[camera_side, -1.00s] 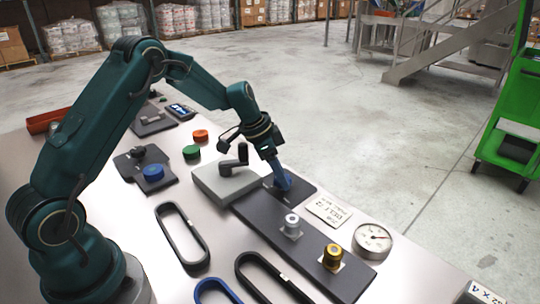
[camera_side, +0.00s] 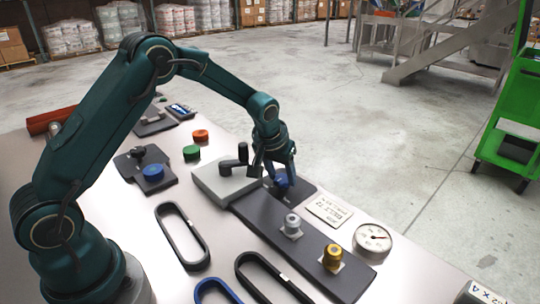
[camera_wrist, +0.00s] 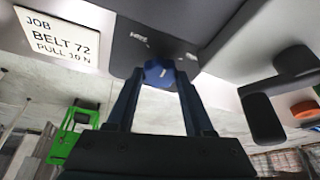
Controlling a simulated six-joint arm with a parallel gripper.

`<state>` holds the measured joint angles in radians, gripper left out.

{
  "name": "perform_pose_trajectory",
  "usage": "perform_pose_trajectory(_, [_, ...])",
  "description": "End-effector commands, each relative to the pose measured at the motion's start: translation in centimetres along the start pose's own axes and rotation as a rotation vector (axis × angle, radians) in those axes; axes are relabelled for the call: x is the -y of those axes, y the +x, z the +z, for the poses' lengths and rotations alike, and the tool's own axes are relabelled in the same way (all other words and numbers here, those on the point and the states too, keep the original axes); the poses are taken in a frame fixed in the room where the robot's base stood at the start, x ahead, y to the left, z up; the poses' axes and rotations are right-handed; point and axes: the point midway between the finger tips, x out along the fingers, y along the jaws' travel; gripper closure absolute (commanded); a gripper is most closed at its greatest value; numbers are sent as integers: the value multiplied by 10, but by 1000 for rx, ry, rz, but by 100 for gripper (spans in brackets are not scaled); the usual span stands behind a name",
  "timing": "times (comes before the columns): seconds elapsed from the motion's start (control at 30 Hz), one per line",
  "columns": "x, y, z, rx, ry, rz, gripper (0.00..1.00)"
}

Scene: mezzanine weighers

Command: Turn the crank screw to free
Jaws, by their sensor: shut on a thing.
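My gripper (camera_side: 280,178) points down at a dark base plate and is shut on a blue knob (camera_wrist: 158,73). In the wrist view the knob sits between the two fingertips and carries a short white mark. Two small white labels (camera_wrist: 138,38) are printed on the dark plate near it; I cannot read them surely. Beside it stands a light grey block (camera_side: 212,184) with a black crank (camera_side: 233,164) that has an upright handle. In the wrist view the crank handle (camera_wrist: 265,118) is at the right, apart from my fingers.
A silver knob (camera_side: 292,222) and a brass knob (camera_side: 332,256) stand along the dark plate. A card reading "JOB BELT 72 PULL 10 N" (camera_wrist: 62,38) and a round dial gauge (camera_side: 372,240) are beside it. Black belts (camera_side: 182,236) lie in front.

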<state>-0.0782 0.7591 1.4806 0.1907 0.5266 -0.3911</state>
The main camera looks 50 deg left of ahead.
Motion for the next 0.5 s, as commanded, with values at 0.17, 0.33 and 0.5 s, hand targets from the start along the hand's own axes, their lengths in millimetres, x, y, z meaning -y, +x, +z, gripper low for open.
perform_pose_trajectory(0.17, [-2, 0, 0, 0, -150, -64, 100])
perform_pose_trajectory(0.33, [-3, 0, -1, -1, -300, -126, 100])
perform_pose_trajectory(0.5, [-4, 0, -1, -1, -451, -187, 100])
